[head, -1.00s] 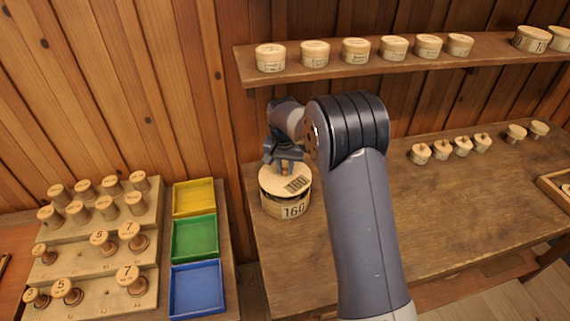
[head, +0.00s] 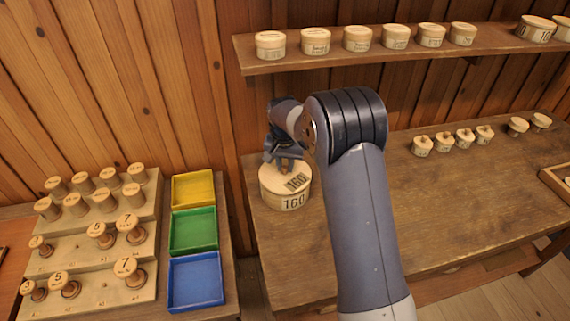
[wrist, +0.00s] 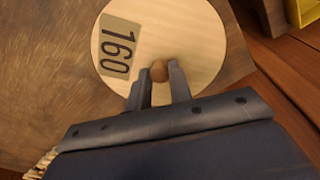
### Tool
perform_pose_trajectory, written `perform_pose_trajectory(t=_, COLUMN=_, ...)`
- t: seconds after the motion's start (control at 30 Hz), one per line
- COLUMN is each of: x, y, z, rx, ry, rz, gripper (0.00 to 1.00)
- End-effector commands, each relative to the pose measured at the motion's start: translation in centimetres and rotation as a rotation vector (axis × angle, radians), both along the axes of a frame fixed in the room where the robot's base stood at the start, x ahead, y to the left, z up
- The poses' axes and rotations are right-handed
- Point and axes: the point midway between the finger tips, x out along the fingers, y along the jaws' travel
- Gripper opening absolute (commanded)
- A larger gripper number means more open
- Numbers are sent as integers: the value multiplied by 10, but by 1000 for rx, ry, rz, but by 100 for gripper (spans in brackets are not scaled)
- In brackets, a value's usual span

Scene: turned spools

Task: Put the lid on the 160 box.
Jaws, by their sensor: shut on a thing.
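The 160 box (head: 287,204) is a round pale wooden box at the left end of the workbench, with "160" on its side. Its lid (head: 297,183) is a round wooden disc marked "160" and sits over the box top, looking level. In the wrist view the lid (wrist: 190,45) fills the upper middle, with a small round knob (wrist: 159,71). My gripper (wrist: 160,80) is shut on the lid's knob, with one finger on each side. In the head view my gripper (head: 285,160) is above the box. The box is hidden under the lid in the wrist view.
A shelf (head: 400,60) with several round boxes runs above the bench (head: 450,195). Several small knobbed pieces (head: 465,138) stand at the back right. Yellow, green (head: 192,231) and blue trays and a stepped spool rack (head: 95,255) are to the left.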

Motion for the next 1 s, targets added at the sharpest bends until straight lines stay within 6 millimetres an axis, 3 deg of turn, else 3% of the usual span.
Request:
perform_pose_trajectory(t=0.93, x=0, y=0, z=-3, rx=0, ry=-1, rz=0, gripper=0)
perform_pose_trajectory(t=0.97, x=0, y=0, z=-3, rx=0, ry=-1, rz=0, gripper=21)
perform_pose_trajectory(t=1.0, x=0, y=0, z=-3, rx=0, ry=-1, rz=0, gripper=24)
